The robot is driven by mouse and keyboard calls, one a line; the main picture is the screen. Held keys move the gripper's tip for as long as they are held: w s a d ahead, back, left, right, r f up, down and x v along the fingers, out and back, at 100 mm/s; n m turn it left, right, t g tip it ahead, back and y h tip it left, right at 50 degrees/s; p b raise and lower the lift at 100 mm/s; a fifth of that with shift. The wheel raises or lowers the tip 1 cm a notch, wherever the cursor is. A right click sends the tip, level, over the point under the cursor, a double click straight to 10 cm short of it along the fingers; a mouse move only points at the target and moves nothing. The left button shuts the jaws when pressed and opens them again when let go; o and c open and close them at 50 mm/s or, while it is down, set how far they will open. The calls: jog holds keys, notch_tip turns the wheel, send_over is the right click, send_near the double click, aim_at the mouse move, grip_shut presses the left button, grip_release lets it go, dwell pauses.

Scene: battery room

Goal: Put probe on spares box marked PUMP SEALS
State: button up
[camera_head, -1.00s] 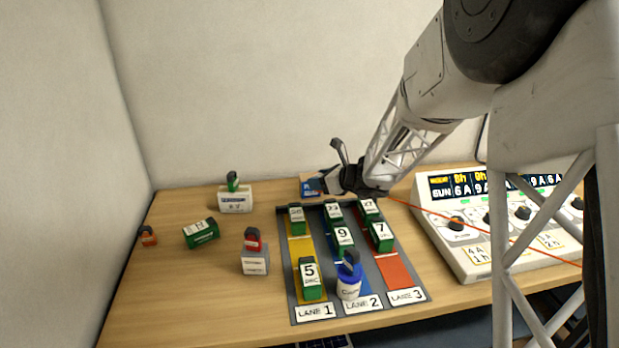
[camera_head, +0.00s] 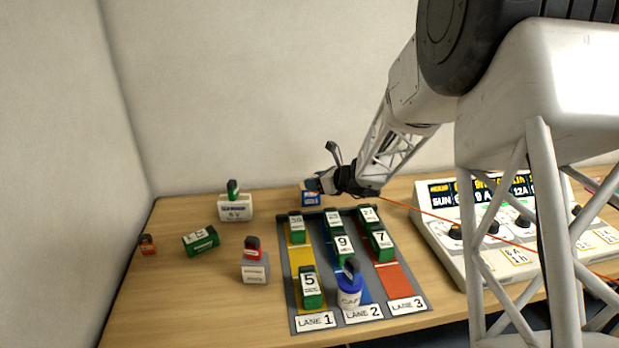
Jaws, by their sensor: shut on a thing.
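My gripper (camera_head: 322,183) is at the back of the table, beyond the lane board, shut on a small dark thing that is mostly hidden. A thin red lead runs from the gripper to the right, so this appears to be the probe. A small blue box (camera_head: 311,200) with a white label stands directly below and behind the gripper tip. Its lettering is too small to read, so I cannot tell whether it is marked PUMP SEALS. I cannot tell whether the held thing touches the box.
A white box (camera_head: 235,208), a green block (camera_head: 200,241), a white-and-red block (camera_head: 255,270) and a small orange item (camera_head: 147,244) stand left. A console (camera_head: 450,235) stands right. The left front table is clear.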

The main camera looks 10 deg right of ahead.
jog(key=w, duration=0.7)
jog(key=w+f, duration=0.1)
jog(key=w, duration=0.2)
jog(key=shift+w, duration=0.3)
jog(key=shift+f, duration=1.75)
jog(key=shift+f, duration=0.15)
jog(key=o, duration=0.9)
jog(key=shift+o, duration=0.2)
jog(key=v, duration=1.2)
jog(key=shift+a, duration=0.1)
